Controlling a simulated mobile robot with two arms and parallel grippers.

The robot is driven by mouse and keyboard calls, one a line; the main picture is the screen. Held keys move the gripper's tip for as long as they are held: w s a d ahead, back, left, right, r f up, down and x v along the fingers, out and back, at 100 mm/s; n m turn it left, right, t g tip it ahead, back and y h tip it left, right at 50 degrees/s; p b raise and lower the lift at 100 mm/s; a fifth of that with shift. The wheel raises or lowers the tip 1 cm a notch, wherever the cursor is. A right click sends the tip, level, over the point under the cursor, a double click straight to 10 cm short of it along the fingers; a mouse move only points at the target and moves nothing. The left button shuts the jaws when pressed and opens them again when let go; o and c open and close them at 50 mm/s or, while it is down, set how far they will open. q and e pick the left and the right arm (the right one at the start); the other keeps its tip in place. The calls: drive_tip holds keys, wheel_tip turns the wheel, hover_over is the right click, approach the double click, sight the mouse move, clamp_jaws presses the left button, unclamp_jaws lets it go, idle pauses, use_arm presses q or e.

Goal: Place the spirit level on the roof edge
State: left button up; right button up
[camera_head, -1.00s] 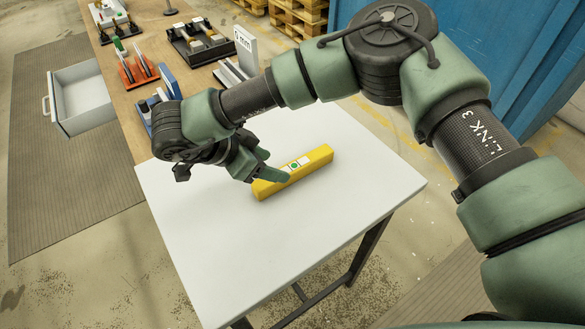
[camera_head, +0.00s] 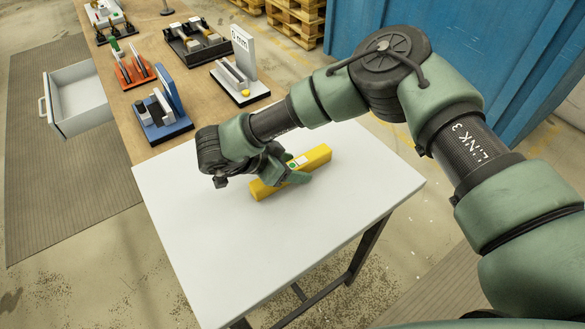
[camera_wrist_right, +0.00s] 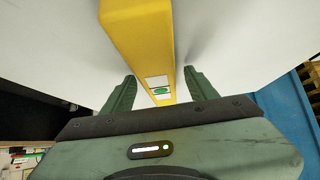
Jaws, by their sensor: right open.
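The spirit level is a yellow bar (camera_head: 318,158) with a green and white patch, lying flat on the white table (camera_head: 220,255). My right gripper (camera_head: 291,176) is at its middle, one finger on the near side. In the right wrist view the spirit level (camera_wrist_right: 140,35) runs between the two spread green fingers of the gripper (camera_wrist_right: 158,88). A gap shows on each side, so the gripper is open around the bar and not closed on it. No roof edge can be made out in these views. My left gripper is not in view.
A wooden bench (camera_head: 142,115) behind holds a blue stand (camera_head: 165,115), an orange stand (camera_head: 134,72), a black tray (camera_head: 197,42) and a white stand (camera_head: 243,55). An open drawer (camera_head: 80,97) sticks out left. The white table is otherwise bare.

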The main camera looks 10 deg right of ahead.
clamp_jaws()
drive_tip(key=shift+r, duration=0.15)
